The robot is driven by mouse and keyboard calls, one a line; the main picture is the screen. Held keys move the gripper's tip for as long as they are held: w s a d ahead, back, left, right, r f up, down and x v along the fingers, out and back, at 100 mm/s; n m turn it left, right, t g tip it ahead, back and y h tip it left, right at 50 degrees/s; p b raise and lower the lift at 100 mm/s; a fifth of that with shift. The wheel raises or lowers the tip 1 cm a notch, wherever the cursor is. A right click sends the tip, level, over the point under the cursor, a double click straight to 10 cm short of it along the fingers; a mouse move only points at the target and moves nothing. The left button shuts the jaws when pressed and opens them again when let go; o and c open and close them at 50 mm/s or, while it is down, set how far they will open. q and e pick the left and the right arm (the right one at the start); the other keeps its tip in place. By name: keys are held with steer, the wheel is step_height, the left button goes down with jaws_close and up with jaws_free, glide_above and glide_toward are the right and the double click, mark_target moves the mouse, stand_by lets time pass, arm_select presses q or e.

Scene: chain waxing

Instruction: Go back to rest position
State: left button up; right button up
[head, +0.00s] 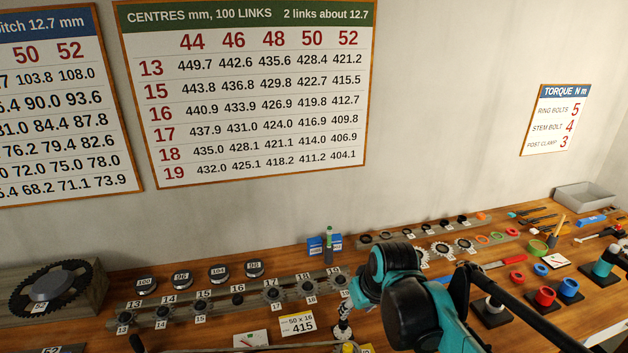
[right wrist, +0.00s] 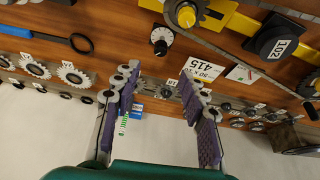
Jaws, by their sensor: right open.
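My right gripper (right wrist: 157,90) shows in the right wrist view with its two purple-padded fingers spread wide and nothing between them. Its teal and black arm reaches over the workbench from the lower right in the head view, where the arm hides the fingers. Beyond the fingertips in the wrist view lie a white card (right wrist: 203,69) reading 50 x 16 and 415, and a small round dial (right wrist: 162,40). The card also shows in the head view (head: 298,323), left of my right arm. My left gripper is in neither view.
A row of numbered sprockets (head: 272,293) stands along the wooden bench, with round black discs (head: 181,280) behind. A large chainring (head: 52,288) is at the left. Red and blue cups (head: 545,296) stand at the right. A grey tray (head: 584,197) is at the far right.

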steer(key=s+d+f+m+t, duration=0.1)
steer(key=s+d+f, duration=0.1)
steer(key=s, duration=0.5)
steer(key=s+d+f+m+t+h+b, duration=0.1)
steer(key=s+d+f+m, duration=0.1)
steer(key=s, duration=0.6)
steer(key=shift+d+f+t, duration=0.4)
steer(key=shift+f, duration=0.45)
